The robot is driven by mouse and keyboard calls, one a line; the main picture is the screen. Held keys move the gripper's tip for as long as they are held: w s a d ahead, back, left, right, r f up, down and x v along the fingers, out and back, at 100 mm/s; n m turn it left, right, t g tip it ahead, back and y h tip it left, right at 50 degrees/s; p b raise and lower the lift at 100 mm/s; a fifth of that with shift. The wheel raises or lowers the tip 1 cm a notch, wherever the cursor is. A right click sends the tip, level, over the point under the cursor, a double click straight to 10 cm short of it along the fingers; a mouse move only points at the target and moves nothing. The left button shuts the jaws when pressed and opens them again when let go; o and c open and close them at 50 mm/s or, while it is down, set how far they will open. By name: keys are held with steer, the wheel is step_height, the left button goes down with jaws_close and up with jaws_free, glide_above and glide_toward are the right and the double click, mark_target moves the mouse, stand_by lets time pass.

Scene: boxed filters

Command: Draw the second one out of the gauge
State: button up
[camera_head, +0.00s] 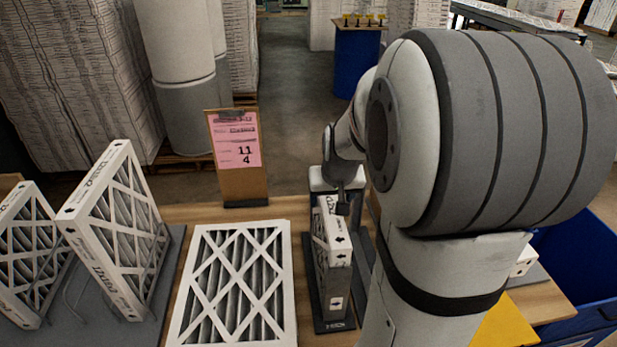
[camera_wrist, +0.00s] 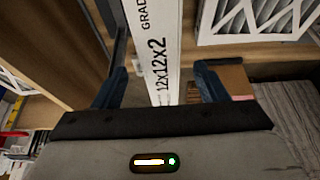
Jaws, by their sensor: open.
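A boxed filter (camera_head: 333,240) with a white printed edge and a grey lower part stands upright in the dark gauge (camera_head: 335,326) on the table. My gripper (camera_head: 343,203) is over its far top end, partly hidden by my arm. In the wrist view the filter's white edge (camera_wrist: 153,35), printed "12x12x2", runs between the two fingers of my gripper (camera_wrist: 160,80). The fingers are open with a gap on each side of the edge. One dark side wall of the gauge shows beside the filter.
A white-framed filter (camera_head: 235,285) lies flat left of the gauge. Two filters (camera_head: 118,230) (camera_head: 32,250) stand tilted in a wire rack at far left. A clipboard with a pink sheet (camera_head: 235,140) reads "11" and "4". A blue bin (camera_head: 585,255) is at right.

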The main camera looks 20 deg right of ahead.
steer(key=p+x, duration=0.1)
steer(key=x, duration=0.6)
steer(key=shift+f, duration=0.1)
steer(key=c, duration=1.2)
steer(key=shift+r+p, duration=1.8)
steer(key=shift+r, duration=1.35)
steer(key=shift+r+p, duration=0.3)
steer(key=shift+r, duration=0.7)
